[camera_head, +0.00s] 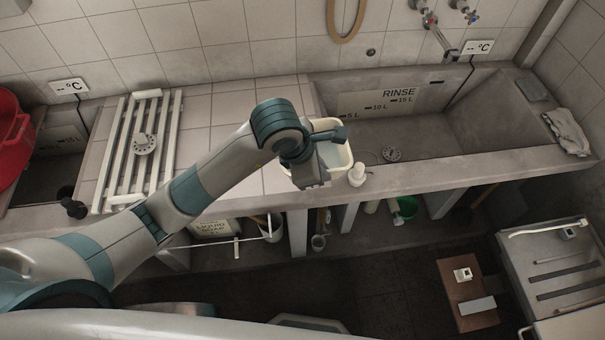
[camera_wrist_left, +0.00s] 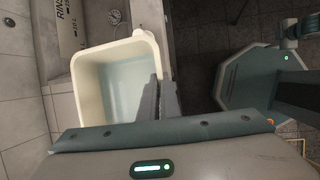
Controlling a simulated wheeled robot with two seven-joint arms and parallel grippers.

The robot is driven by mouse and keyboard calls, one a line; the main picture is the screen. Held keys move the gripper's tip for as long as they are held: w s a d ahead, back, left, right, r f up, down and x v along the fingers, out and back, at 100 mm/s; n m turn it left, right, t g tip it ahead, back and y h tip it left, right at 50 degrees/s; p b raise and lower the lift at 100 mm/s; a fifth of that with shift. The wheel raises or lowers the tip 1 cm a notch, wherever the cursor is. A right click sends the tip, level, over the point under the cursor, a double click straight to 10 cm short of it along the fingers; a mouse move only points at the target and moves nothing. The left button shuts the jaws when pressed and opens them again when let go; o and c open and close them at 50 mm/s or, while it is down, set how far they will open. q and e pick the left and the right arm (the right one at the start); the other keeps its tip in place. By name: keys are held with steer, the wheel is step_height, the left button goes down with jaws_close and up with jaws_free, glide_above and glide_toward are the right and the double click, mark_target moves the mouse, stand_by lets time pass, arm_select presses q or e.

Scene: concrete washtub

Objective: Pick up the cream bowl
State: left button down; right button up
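The cream bowl (camera_head: 345,160) is a squarish basin with rounded corners, by the front ledge at the left end of the rinse tub. My left gripper (camera_head: 318,172) is over its near side and hides part of it. In the left wrist view the bowl (camera_wrist_left: 88,85) shows its open top and a pale bluish inside. There the left gripper's dark fingers (camera_wrist_left: 158,88) are close together, one on each side of the bowl's right wall, and look shut on the rim. Whether the bowl is lifted is hard to tell. My right gripper does not show.
The rinse tub (camera_head: 440,135) opens to the right, with a round drain (camera_head: 391,154). A white slatted rack (camera_head: 118,165) lies on the tiled counter at left. A folded cloth (camera_head: 567,132) lies at far right.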

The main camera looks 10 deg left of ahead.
mark_target(335, 172)
arm_select(q)
steer(key=shift+s+d+r+b, duration=0.2)
steer(key=shift+d+r, duration=0.25)
steer(key=shift+d, duration=0.25)
steer(key=shift+s+d+r+b, duration=0.15)
steer(key=shift+d+r, duration=0.3)
steer(key=shift+d, duration=0.2)
